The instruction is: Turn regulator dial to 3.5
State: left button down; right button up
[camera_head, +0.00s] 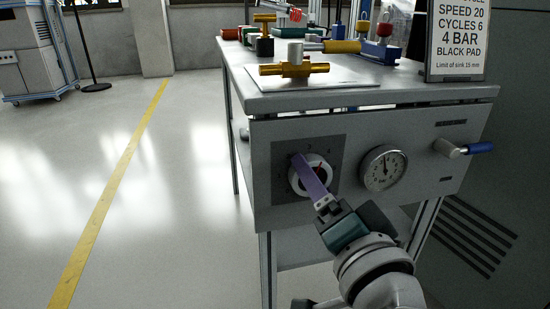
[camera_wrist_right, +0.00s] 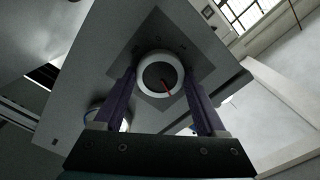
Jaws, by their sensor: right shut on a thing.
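The regulator dial (camera_head: 324,172) is a round white-rimmed knob with a red pointer, on a dark square plate on the grey front panel. In the right wrist view the dial (camera_wrist_right: 143,86) sits between my fingers, its red pointer slanting toward the lower right. The scale numbers are too small to read. My right gripper (camera_head: 305,172) reaches up from below with purple fingers and is shut on the dial; its fingers also show in the wrist view (camera_wrist_right: 160,80). In the head view the fingers cover part of the dial. My left gripper is not in view.
A round pressure gauge (camera_head: 383,168) is just right of the dial, and a blue-tipped lever (camera_head: 465,148) is farther right. Brass fittings (camera_head: 295,68) and a sign (camera_head: 460,40) reading 4 BAR stand on the bench top (camera_head: 350,99). The floor at left is open.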

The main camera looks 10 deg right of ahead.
dwell(0.4)
jog(key=o, duration=1.3)
jog(key=s+p, duration=0.2)
jog(key=s, duration=0.8)
jog(key=shift+d+p, duration=0.2)
jog(key=shift+p, duration=0.2)
